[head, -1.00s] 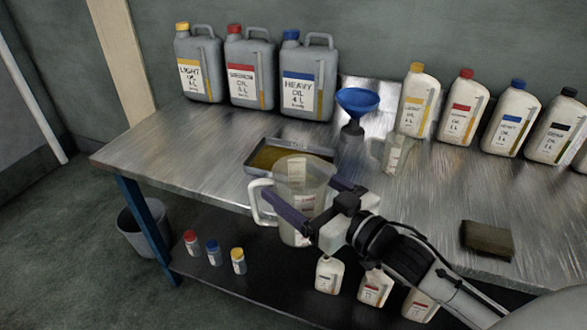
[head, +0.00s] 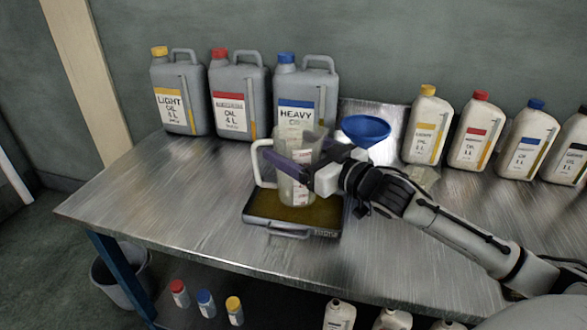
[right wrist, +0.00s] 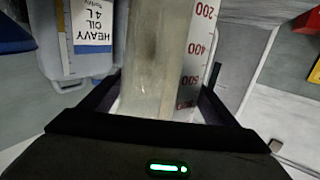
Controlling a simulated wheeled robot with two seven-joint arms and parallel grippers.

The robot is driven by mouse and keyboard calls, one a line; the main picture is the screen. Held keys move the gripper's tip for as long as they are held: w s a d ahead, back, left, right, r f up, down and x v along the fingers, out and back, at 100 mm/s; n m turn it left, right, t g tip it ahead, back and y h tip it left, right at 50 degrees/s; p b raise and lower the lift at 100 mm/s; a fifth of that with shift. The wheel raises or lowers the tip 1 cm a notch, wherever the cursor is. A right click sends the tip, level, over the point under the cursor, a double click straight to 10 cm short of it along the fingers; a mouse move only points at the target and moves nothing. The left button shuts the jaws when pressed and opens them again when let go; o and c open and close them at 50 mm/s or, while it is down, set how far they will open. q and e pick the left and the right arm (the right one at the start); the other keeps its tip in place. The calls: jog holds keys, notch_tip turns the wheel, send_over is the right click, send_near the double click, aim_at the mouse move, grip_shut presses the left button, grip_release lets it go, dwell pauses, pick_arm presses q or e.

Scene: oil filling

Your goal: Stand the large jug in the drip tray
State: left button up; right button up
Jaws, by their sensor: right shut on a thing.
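The large clear jug (head: 296,193) is upright in the head view, over the drip tray (head: 248,219), its handle to the left. The tray is shallow and dark-rimmed with a brownish floor. The jug's base shows inside the tray's outline; I cannot tell whether it touches the floor. My right gripper (head: 290,163) is shut on the jug's body from the right. In the right wrist view the jug (right wrist: 160,55) stands between the fingers, its red-numbered scale showing. My left gripper is not in view.
Grey canisters, the nearest marked heavy oil (head: 325,90), stand behind the tray. A blue funnel (head: 365,130) is close behind my right wrist. Several white oil bottles (head: 428,125) line the back right. The bench (head: 150,200) is clear at left.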

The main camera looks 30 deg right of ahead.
notch_tip(320, 180, down, 4)
jog(key=shift+r+b, duration=0.1)
jog(key=shift+b, duration=0.2)
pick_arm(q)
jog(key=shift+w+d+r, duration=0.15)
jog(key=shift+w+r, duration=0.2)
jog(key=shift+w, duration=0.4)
pick_arm(e)
jog(key=shift+f, duration=0.2)
jog(key=o, duration=1.4)
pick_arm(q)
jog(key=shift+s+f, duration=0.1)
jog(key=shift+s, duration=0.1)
pick_arm(e)
jog(key=shift+s, duration=0.3)
pick_arm(q)
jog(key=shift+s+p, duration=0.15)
jog(key=shift+p, duration=0.2)
pick_arm(e)
jog(key=s+d, duration=0.2)
jog(key=s, duration=0.9)
jog(key=shift+r, duration=0.4)
jog(key=shift+s+f, duration=0.1)
jog(key=shift+s, duration=0.05)
